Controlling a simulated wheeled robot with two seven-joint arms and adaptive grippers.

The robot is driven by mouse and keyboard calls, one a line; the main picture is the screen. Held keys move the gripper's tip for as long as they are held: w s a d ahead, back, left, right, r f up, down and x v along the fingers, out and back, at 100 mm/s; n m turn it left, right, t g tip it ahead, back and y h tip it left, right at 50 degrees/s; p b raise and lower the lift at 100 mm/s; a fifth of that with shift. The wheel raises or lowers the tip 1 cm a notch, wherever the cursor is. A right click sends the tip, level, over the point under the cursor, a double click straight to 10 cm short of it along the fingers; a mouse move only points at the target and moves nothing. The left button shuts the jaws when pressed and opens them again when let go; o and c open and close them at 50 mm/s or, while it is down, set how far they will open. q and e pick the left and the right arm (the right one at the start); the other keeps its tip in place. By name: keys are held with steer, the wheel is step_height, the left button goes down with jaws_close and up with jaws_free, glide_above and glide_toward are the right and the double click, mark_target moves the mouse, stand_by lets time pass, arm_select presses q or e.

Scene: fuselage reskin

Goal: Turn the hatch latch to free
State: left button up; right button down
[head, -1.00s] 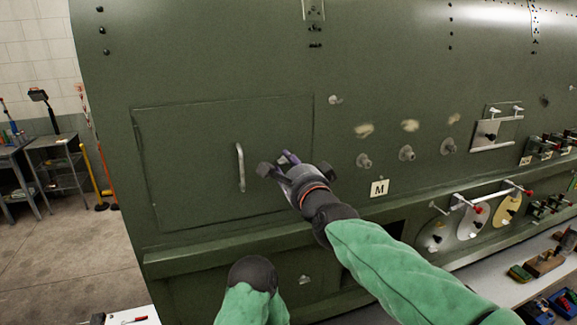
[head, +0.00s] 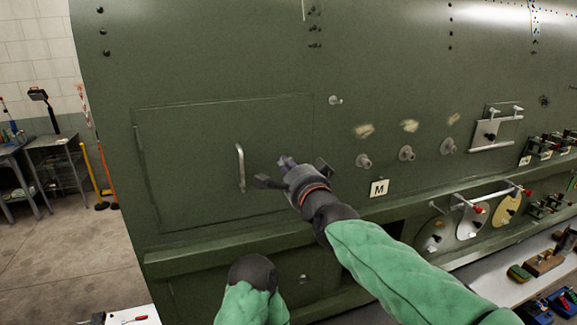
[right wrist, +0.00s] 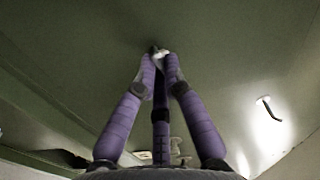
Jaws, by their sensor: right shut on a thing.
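The hatch (head: 195,135) is a large green panel, outlined by a thin seam, at the left of the green fuselage in the head view. A pale upright bar handle (head: 240,167) is on it. My right gripper (head: 284,165) is at the hatch's right part, right of the handle. In the right wrist view its purple fingers (right wrist: 158,62) converge, shut on a small pale latch (right wrist: 159,52) on the green skin. The fingers hide most of the latch, so its angle cannot be told. My left arm shows at the bottom, but its gripper does not.
Metal studs (head: 406,153) and an "M" label (head: 379,188) are right of the hatch. A ledge (head: 215,240) runs below it. Further right are a clamped plate (head: 492,131) and a white bench (head: 480,287) with tools.

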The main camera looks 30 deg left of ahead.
steer(key=shift+r+n+p, duration=0.1)
steer(key=shift+n+p, duration=1.8)
steer(key=shift+n, duration=5.5)
steer(key=c, duration=1.3)
jaws_free()
steer(key=shift+w, duration=0.1)
steer(key=shift+d, duration=0.15)
steer(key=v, duration=1.1)
steer(key=shift+s+d, duration=0.25)
steer(key=shift+s, duration=0.1)
